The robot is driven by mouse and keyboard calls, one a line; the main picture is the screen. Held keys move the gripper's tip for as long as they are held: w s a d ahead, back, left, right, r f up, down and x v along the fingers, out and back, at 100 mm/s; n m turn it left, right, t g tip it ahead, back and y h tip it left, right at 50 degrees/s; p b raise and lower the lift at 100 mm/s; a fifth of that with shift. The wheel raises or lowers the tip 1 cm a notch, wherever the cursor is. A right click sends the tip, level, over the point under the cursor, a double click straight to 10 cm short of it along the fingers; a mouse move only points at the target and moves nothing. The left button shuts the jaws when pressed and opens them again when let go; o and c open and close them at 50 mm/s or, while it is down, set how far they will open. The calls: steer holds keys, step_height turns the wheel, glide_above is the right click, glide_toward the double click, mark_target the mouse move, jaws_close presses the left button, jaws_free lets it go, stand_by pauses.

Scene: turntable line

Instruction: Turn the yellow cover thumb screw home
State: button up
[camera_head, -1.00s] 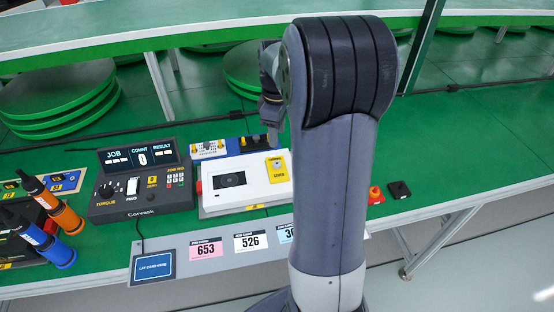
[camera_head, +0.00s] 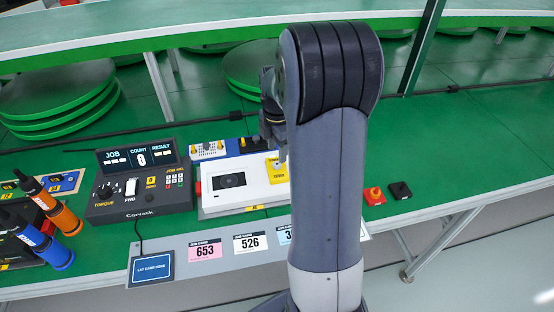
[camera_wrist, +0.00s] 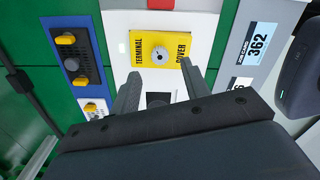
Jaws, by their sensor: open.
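The yellow terminal cover (camera_head: 275,176) lies on the right end of a white box (camera_head: 240,196) in the head view. In the wrist view the yellow cover (camera_wrist: 196,26) is large, with a round silver-grey thumb screw (camera_wrist: 160,56) with a dark centre in its middle. My gripper (camera_wrist: 160,72) is open, its two dark fingers apart near the screw's lower side in that picture, with nothing between the tips. In the head view my gripper (camera_head: 273,130) is partly hidden behind my arm, above the cover. I cannot tell the height gap to the screw.
A blue panel with yellow knobs (camera_wrist: 68,39) is left of the box in the wrist view. A torque controller (camera_head: 138,185), orange (camera_head: 62,216) and blue drivers, and job cards (camera_head: 205,247) lie left and front. A red button (camera_head: 374,195) sits right on the green table.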

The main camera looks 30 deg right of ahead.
mark_target(277, 164)
step_height(277, 164, down, 5)
steer(key=shift+r, duration=0.1)
stand_by(0.3)
